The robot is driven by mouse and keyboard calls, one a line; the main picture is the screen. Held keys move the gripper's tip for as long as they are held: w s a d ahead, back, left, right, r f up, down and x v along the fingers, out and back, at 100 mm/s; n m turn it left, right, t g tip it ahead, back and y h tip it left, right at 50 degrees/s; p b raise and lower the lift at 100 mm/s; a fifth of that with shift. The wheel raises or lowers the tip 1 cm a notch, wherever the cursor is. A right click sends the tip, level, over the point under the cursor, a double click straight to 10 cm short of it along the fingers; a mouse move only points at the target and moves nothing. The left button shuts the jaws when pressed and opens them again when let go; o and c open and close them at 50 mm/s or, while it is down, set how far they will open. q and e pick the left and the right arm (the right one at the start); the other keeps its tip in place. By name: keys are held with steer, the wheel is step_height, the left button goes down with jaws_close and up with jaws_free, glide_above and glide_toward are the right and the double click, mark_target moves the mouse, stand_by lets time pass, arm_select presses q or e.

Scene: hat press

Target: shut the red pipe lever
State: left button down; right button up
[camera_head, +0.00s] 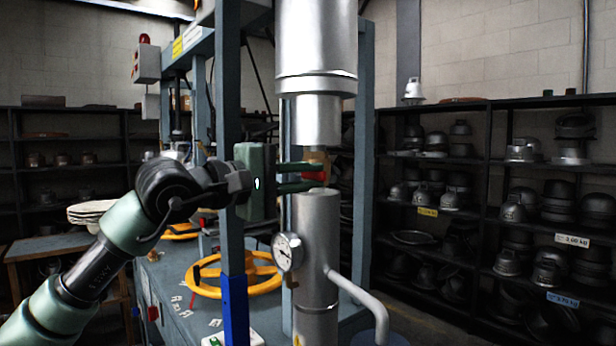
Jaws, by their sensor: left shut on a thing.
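The red pipe lever (314,176) shows as a small red piece at the gap between the upper and lower parts of the thick silver pipe (316,240). A brass-coloured fitting (317,157) sits just above it. My left gripper (312,177) reaches in from the left, its two green fingers one above the other, and is shut on the red lever. The fingers hide part of the lever, so its full angle is hard to tell. My right gripper is not in view.
A round gauge (287,251) and a bent side pipe (358,298) stick out below the lever. A yellow handwheel (234,274) lies left of the pipe, behind a blue-grey press post (229,150). Shelves of metal hat moulds (450,200) stand at the right.

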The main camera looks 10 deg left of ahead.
arm_select(q)
steer(key=shift+f, duration=0.2)
steer(key=c, duration=1.4)
jaws_free()
steer(key=shift+o, duration=0.2)
steer(key=b+v, duration=0.2)
steer(key=v, duration=0.5)
steer(key=shift+s+a, duration=0.25)
steer(key=shift+s, duration=0.05)
